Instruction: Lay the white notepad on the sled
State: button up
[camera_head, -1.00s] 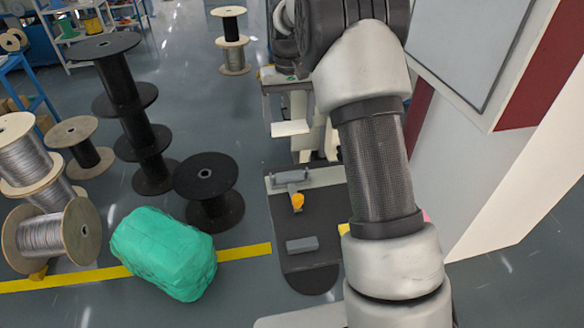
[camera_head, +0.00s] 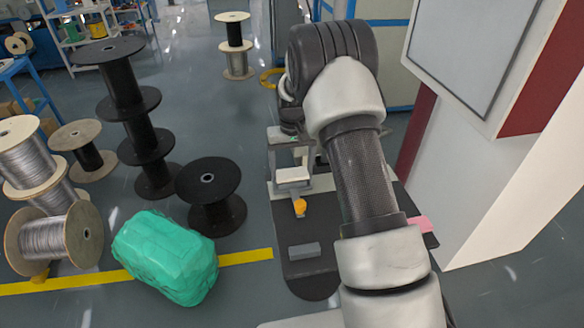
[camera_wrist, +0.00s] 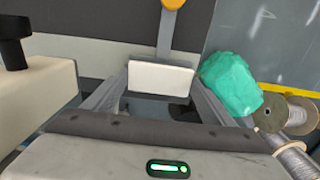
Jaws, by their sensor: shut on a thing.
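My gripper (camera_head: 293,165) is shut on the white notepad (camera_head: 293,177), which it holds by its edge. In the wrist view, the notepad (camera_wrist: 160,78) sits between the fingertips, its white face toward the camera. The notepad is over a dark board (camera_head: 312,286) with a rounded front end. A grey piece with a stem and an orange knob (camera_head: 300,207) is on the board, partly hidden by the notepad. The knob also shows in the wrist view (camera_wrist: 173,4). I cannot tell which of these parts is the sled, nor whether the notepad touches it.
A grey block (camera_head: 305,251) lies on the board near its front. A pink item (camera_head: 421,224) is at the right, behind my arm. A green bundle (camera_head: 165,258) and a black spool (camera_head: 210,195) stand left on the floor. A white-and-red cabinet (camera_head: 470,150) is close on the right.

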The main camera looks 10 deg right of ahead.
jog(key=shift+f+b, duration=0.5)
jog(key=shift+f, duration=0.05)
jog(key=o, duration=1)
jog(key=shift+s, duration=0.1)
